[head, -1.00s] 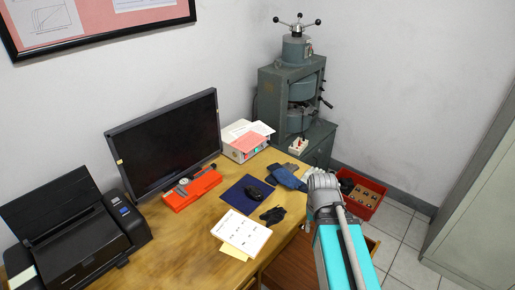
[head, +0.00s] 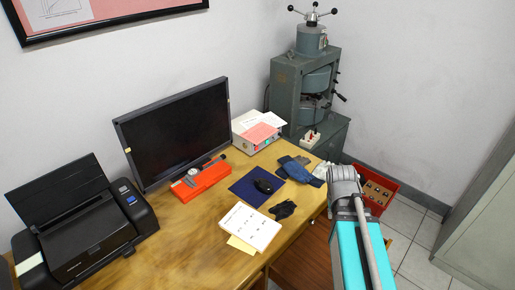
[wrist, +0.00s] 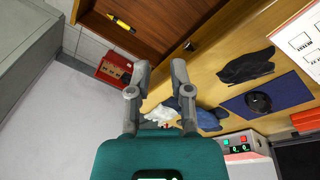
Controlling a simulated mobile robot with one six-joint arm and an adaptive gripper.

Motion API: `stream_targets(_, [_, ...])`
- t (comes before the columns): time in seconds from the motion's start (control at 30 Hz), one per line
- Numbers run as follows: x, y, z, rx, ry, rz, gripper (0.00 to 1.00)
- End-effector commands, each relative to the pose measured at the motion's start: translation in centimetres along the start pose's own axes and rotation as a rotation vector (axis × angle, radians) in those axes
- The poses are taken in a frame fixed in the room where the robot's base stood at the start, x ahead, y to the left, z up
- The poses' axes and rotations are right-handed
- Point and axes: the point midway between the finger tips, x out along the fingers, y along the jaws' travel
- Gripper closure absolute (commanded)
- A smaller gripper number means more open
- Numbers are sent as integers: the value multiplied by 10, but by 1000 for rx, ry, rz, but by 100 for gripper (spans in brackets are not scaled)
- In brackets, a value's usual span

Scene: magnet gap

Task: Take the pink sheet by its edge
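The pink sheet (head: 260,133) lies on top of the pale instrument box (head: 244,142) at the back of the desk, with a white sheet (head: 268,119) beside it. In the head view my arm stands at the right, and the fingers cannot be made out.
A monitor (head: 178,130) stands left of the box, with an orange-red device (head: 200,181) before it. A blue mat with a mouse (head: 263,186), blue gloves (head: 295,169) and a black glove (head: 282,210) lie on the desk. A grey press (head: 303,90) stands behind; a red crate (head: 375,187) is on the floor.

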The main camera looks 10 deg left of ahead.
Motion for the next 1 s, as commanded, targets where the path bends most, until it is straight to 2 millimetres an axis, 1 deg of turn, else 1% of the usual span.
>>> stream_targets(0.03, [14, -1, -14, -15, 34, 36, 73])
stream_targets(0.17, [33, 2, -52, -69, 152, 159, 73])
stream_targets(0.23, [41, 1, -76, -109, 227, 233, 73])
stream_targets(0.37, [50, -6, -122, -202, 375, 371, 73])
stream_targets(0.4, [52, -10, -136, -234, 421, 411, 73])
stream_targets(0.47, [53, -17, -157, -285, 490, 470, 73])
stream_targets(0.5, [54, -23, -170, -321, 535, 508, 73])
stream_targets(0.57, [53, -34, -190, -378, 603, 563, 73])
stream_targets(0.6, [53, -42, -202, -419, 649, 599, 73])
stream_targets(0.67, [52, -57, -220, -482, 716, 649, 73])
stream_targets(0.7, [51, -68, -232, -526, 761, 683, 73])
stream_targets(0.77, [49, -86, -248, -595, 827, 730, 73])
stream_targets(0.87, [48, -121, -271, -719, 934, 803, 73])
stream_targets(0.9, [47, -136, -280, -770, 975, 830, 73])
stream_targets(0.97, [47, -160, -290, -849, 1034, 868, 73])
stream_targets(1.0, [47, -175, -296, -899, 1071, 890, 73])
